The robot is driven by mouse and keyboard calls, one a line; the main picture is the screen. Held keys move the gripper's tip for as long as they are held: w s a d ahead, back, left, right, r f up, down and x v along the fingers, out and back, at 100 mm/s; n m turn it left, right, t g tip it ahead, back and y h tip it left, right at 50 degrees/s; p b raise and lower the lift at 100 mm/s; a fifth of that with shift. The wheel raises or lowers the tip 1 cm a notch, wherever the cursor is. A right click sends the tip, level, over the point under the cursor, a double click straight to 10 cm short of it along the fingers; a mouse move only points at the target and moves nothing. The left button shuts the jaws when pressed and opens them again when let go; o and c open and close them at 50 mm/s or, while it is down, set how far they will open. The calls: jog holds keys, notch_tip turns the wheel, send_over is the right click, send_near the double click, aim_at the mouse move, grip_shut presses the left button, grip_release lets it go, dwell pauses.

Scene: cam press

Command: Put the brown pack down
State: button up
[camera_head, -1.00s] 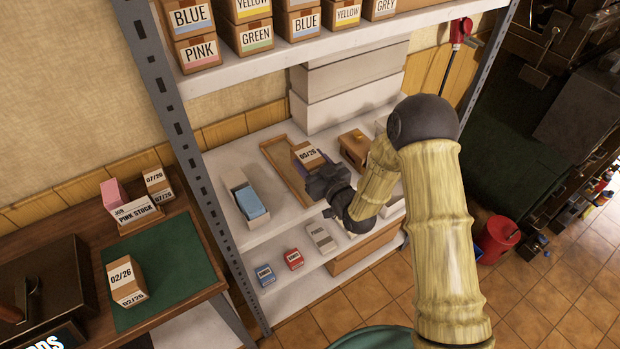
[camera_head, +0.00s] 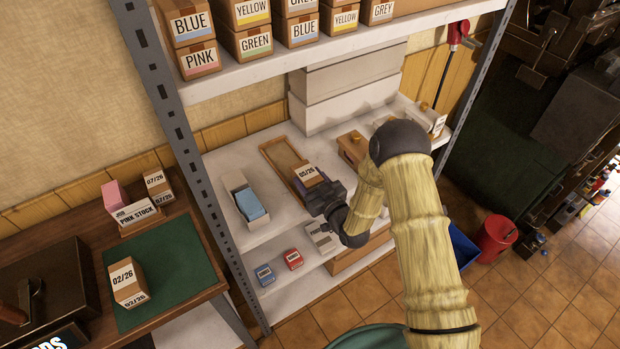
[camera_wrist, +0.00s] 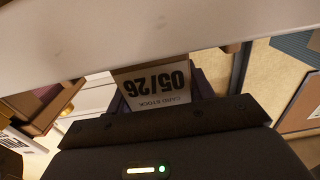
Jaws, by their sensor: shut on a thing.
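The brown pack (camera_head: 307,176), with a white label reading 05/26, is in my gripper (camera_head: 318,190) at the middle shelf (camera_head: 262,243). The gripper's dark fingers are shut on it. In the head view the pack overlaps the near end of a shallow wooden tray (camera_head: 272,163); I cannot tell whether it touches the tray. In the wrist view the pack (camera_wrist: 152,84) shows its label upside down between the purple-edged finger sides, and a pale shelf edge (camera_wrist: 130,35) crosses in front. The underside of the pack is hidden.
A white box of blue cards (camera_head: 247,200) stands left of the tray, and a brown wooden box (camera_head: 352,148) right of it. The upper shelf (camera_head: 235,82) with labelled boxes hangs above. Small blue (camera_head: 265,275) and red (camera_head: 293,259) boxes sit on the lower shelf.

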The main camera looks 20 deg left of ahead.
jog(key=o, duration=1.1)
jog(key=shift+o, duration=0.2)
jog(key=shift+s+d, duration=0.1)
jog(key=b+v, duration=0.3)
jog(key=v, duration=0.8)
jog(key=shift+s+d+b, duration=0.25)
jog(key=shift+d+b, duration=0.1)
jog(key=shift+b, duration=0.05)
jog(key=shift+w, duration=0.1)
